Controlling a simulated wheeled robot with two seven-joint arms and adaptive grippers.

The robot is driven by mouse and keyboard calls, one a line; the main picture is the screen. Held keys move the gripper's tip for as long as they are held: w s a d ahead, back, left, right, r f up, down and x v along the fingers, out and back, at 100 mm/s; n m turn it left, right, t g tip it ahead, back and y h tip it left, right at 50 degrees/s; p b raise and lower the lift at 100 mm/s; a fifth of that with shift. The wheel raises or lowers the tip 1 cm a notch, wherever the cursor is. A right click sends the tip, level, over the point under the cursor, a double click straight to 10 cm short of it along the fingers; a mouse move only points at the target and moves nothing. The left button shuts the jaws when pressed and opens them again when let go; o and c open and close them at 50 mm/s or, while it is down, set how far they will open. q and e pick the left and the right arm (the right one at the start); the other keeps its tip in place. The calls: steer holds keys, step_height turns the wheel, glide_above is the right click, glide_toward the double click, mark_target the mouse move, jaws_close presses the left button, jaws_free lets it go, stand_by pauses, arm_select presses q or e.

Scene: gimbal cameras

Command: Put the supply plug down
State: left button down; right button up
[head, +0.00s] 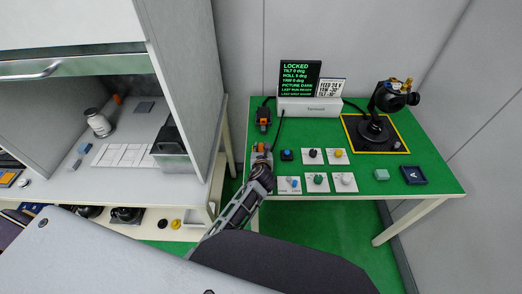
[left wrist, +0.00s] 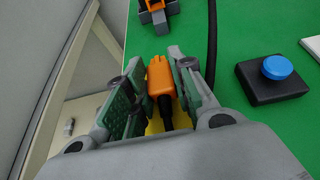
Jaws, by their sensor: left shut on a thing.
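The supply plug is an orange plug (left wrist: 159,76) with a black lower end. It sits between the two green-padded fingers of my left gripper (left wrist: 158,90) in the left wrist view, which are shut on it. In the head view my left gripper (head: 261,157) is at the left edge of the green table, with orange showing at its tip. A dark holder with orange parts (head: 263,116) stands farther back on the table, apart from the gripper. It also shows at the top of the left wrist view (left wrist: 156,12). My right gripper is not in view.
A black box with a blue button (head: 287,155) is just right of the gripper. Several white control plates lie beyond it. A black cable (left wrist: 212,45) runs beside the gripper. The camera gimbal (head: 376,128) stands on a yellow-edged pad. The screen (head: 299,78) reads LOCKED.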

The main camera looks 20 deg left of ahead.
arm_select(q)
steer(key=c, duration=1.2)
jaws_free()
steer(key=shift+s+f, duration=0.25)
steer(key=shift+f, duration=0.35)
steer(key=shift+c, duration=0.2)
steer(key=shift+o, duration=0.2)
steer(key=shift+f, duration=0.1)
steer(key=shift+d, duration=0.1)
steer(key=shift+w+r, duration=0.1)
steer(key=shift+r, duration=0.5)
steer(key=shift+r+p+v, duration=0.2)
steer(key=shift+v, duration=2.8)
steer(key=shift+r+p+v, duration=0.2)
steer(key=shift+r+v, duration=0.05)
steer(key=shift+v, duration=2.75)
steer(key=shift+w, duration=0.2)
